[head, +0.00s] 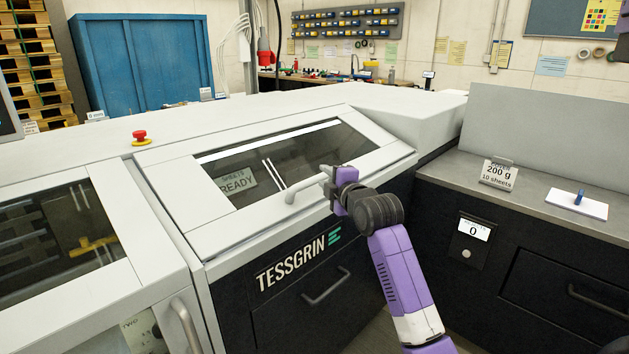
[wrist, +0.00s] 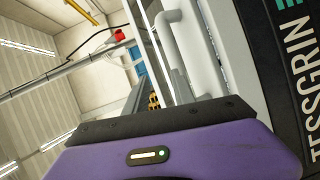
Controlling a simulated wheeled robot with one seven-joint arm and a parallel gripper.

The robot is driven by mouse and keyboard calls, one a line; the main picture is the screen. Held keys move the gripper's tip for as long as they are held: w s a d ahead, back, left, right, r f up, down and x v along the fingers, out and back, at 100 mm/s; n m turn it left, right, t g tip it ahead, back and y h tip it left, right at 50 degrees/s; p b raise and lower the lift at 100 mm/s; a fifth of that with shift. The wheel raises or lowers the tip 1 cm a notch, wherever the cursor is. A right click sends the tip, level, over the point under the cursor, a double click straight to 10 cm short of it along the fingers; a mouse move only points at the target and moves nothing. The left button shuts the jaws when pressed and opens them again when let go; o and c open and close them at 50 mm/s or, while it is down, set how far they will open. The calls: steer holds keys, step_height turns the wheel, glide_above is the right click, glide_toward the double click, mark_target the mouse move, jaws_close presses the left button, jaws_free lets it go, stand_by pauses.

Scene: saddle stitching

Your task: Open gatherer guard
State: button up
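The gatherer guard (head: 228,222) is a white-framed cover with a dark window on the sloping front of the machine, and it looks closed. Its pale bar handle (head: 303,187) runs along the lower edge of the guard; it also shows in the wrist view (wrist: 205,60). My gripper (head: 327,182) is at the right end of the handle. In the wrist view my two grey fingers (wrist: 157,92) stand apart with a gap between them. The handle shows beside the right finger there; I cannot tell whether they touch.
A drawer handle (head: 326,287) sits below the TESSGRIN lettering. A red stop button (head: 140,137) stands on the machine top. A grey counter (head: 540,190) with a card sign lies to the right.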

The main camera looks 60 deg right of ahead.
mark_target(315, 180)
steer(key=shift+w+d+f+n+g+y+p, duration=0.15)
steer(key=shift+w+d+f+n, duration=0.3)
steer(key=shift+w+d+f, duration=0.45)
steer(key=shift+w+d+f+n+g+y+p, duration=0.15)
steer(key=shift+w+d+f+n, duration=0.4)
steer(key=shift+w, duration=0.7)
steer(key=shift+w+d+f+n+g+p, duration=0.15)
steer(key=shift+w+d+f+n, duration=0.15)
steer(key=shift+w+d+f, duration=0.5)
steer(key=shift+w+r, duration=0.2)
steer(key=shift+c, duration=0.4)
jaws_close()
